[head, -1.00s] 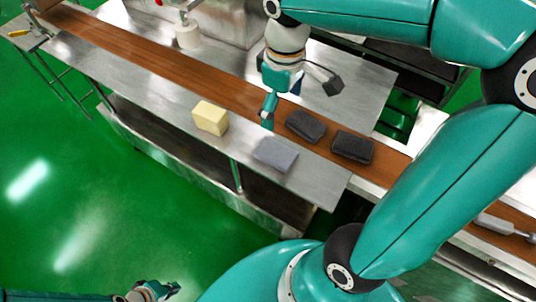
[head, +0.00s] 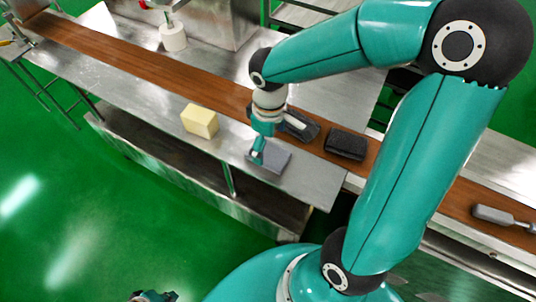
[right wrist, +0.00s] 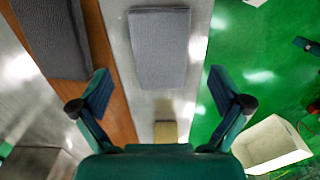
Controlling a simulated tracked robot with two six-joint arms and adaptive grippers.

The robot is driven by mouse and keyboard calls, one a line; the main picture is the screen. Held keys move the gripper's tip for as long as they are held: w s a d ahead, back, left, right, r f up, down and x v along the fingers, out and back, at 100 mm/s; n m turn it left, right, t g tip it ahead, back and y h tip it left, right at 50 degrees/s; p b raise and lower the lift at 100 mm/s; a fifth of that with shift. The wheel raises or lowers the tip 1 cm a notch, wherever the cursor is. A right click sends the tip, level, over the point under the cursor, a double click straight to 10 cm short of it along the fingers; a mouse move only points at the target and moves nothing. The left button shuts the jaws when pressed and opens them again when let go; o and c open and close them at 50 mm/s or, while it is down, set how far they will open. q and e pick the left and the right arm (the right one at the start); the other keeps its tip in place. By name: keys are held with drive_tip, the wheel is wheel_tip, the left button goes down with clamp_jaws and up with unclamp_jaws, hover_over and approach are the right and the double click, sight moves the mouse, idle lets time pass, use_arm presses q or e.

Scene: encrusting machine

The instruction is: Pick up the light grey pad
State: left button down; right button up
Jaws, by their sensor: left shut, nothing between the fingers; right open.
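The light grey pad (head: 274,161) lies flat on the steel table edge strip beside the brown belt. In the right wrist view the pad (right wrist: 160,48) lies ahead of the fingertips, roughly centred between them. My right gripper (right wrist: 160,90) is open and empty. In the head view the right gripper (head: 257,157) is over the pad's left part and hides some of it; I cannot tell its exact height above it. My left gripper (head: 154,297) is shut and empty at the bottom edge, over the floor, mostly cut off.
A pale yellow block (head: 200,121) stands left of the pad on the same strip. Two dark pads lie on the belt, one (head: 300,126) partly behind my right gripper, the other (head: 347,144) further right. A white crate (right wrist: 272,147) is on the floor in the right wrist view.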

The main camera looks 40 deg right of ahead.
sight(268, 153)
drive_tip(key=shift+f, duration=1.95)
drive_tip(key=c, duration=1.2)
